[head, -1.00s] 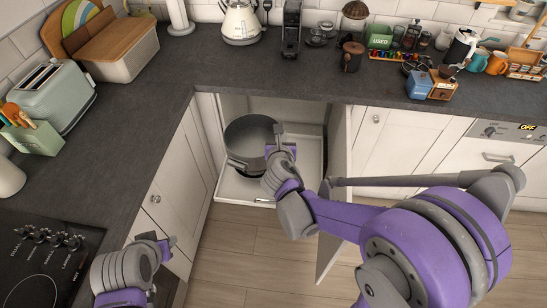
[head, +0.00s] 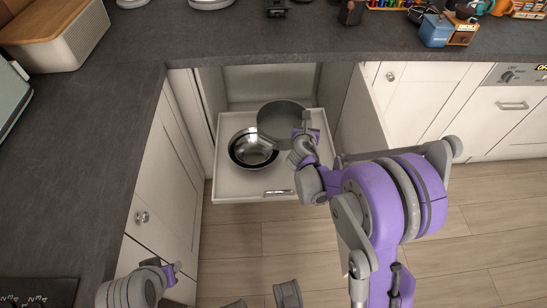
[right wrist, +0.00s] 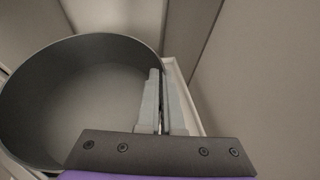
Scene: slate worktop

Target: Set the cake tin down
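The cake tin (head: 281,118) is a dark grey, round, straight-walled tin, upright at the back of the pulled-out white drawer (head: 232,186). My right gripper (head: 304,124) is at the tin's right side. In the right wrist view its fingers (right wrist: 163,105) are close together on either side of the wall of the tin (right wrist: 75,95), shut on it. I cannot tell whether the tin's base touches the drawer floor. My left gripper (head: 174,269) is low at the left, away from the tin, and its opening cannot be made out.
Shiny metal bowls (head: 252,148) sit nested in the drawer, front left of the tin. An open cabinet door (head: 362,125) stands to the right. The slate worktop (head: 330,35) runs behind and above. The drawer's right front floor is partly hidden by my right arm.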

